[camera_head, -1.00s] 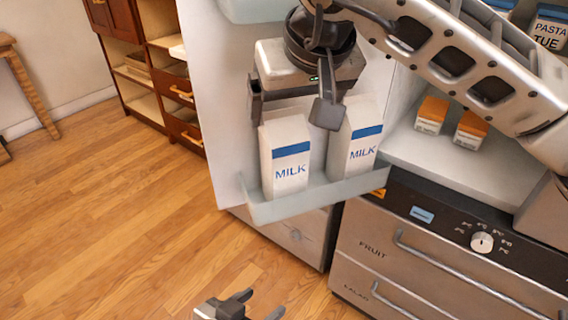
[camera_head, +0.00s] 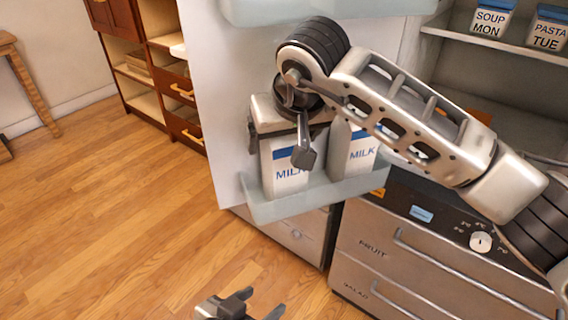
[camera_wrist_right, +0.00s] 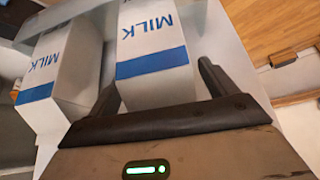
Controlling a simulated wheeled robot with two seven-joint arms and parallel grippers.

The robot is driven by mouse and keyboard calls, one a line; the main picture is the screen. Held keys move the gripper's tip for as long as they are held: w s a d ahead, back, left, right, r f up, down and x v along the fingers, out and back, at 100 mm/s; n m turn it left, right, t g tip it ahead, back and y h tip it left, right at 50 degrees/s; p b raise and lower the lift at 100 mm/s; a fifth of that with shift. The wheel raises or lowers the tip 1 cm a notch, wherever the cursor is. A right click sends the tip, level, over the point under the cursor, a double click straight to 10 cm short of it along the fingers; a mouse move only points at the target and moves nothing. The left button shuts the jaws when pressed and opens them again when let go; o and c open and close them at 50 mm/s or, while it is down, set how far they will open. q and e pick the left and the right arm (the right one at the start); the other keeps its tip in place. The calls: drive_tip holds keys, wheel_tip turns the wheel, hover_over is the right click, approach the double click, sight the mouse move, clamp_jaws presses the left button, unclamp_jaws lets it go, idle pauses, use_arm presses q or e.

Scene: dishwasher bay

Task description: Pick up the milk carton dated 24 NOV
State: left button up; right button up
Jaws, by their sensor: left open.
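Two white milk cartons with blue bands stand side by side in the fridge door shelf (camera_head: 275,208). The left carton (camera_head: 288,180) also shows in the right wrist view (camera_wrist_right: 152,50); the right carton (camera_head: 358,158) shows at the left there (camera_wrist_right: 62,65). No date is readable on either. My right gripper (camera_head: 278,146) is open over the left carton's upper part, one finger on each side. In the wrist view, small gaps show between the fingers and the carton. My left gripper (camera_head: 250,307) is open and empty, low over the floor.
The door panel (camera_head: 222,110) is behind the cartons, and an upper door shelf (camera_head: 320,8) hangs above. Containers labelled SOUP MON (camera_head: 490,20) and PASTA TUE (camera_head: 548,30) stand on a fridge shelf. Drawers (camera_head: 400,260) are below right. The floor at left is clear.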

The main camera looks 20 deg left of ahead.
drive_tip(key=c, duration=1.5)
drive_tip(key=shift+r, duration=0.1)
clamp_jaws()
